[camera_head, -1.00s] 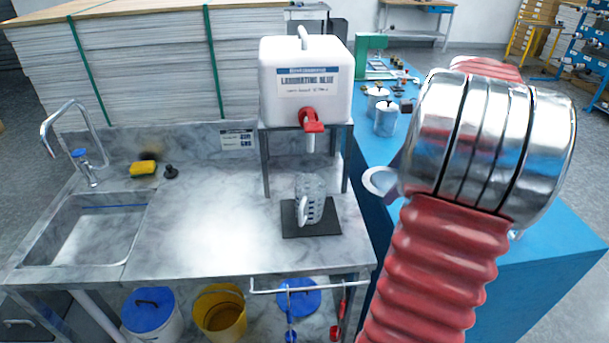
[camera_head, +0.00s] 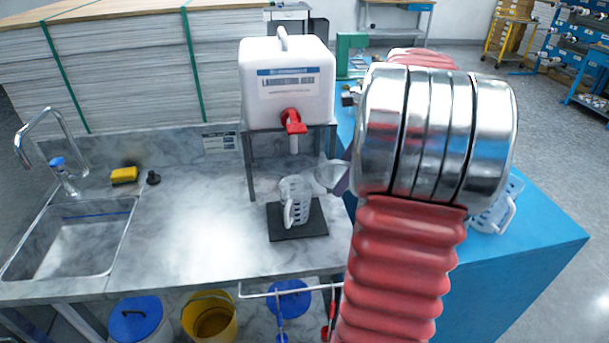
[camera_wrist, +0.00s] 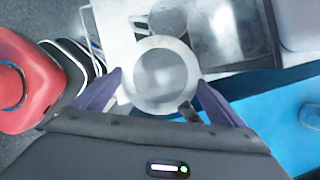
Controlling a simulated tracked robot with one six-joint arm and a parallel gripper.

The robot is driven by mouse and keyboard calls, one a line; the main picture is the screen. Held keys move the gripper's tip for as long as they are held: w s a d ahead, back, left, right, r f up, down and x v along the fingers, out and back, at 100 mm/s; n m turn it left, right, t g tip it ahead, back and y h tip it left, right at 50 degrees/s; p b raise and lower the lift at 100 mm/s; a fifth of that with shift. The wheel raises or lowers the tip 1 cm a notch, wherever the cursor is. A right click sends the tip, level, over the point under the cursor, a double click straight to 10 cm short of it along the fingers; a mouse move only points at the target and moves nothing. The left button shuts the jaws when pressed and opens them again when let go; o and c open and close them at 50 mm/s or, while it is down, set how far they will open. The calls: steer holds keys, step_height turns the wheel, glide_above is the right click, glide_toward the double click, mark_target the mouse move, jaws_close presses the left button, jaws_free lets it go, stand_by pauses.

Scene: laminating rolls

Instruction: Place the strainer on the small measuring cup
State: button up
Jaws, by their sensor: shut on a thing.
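The strainer (camera_wrist: 161,72) shows in the wrist view as a round pale rim with a see-through middle. My gripper (camera_wrist: 160,82) is shut on it, with a dark finger on each side. A second, larger-looking cup (camera_head: 497,207) stands on the blue table, partly behind my arm.
A white container (camera_head: 287,82) with a red tap (camera_head: 292,121) stands on a metal stand above and behind the mat (camera_head: 302,232). A sink (camera_head: 70,238) and yellow sponge (camera_head: 124,174) are at left.

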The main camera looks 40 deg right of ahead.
steer(key=w+a, duration=0.1)
steer(key=w, duration=0.1)
steer(key=w+a, duration=0.2)
steer(key=w, duration=0.1)
steer(key=w+a, duration=0.2)
steer(key=w, duration=0.1)
steer(key=shift+a, duration=0.1)
steer(key=shift+x, duration=1.8)
steer(key=shift+s+f, duration=0.2)
steer(key=o, duration=0.9)
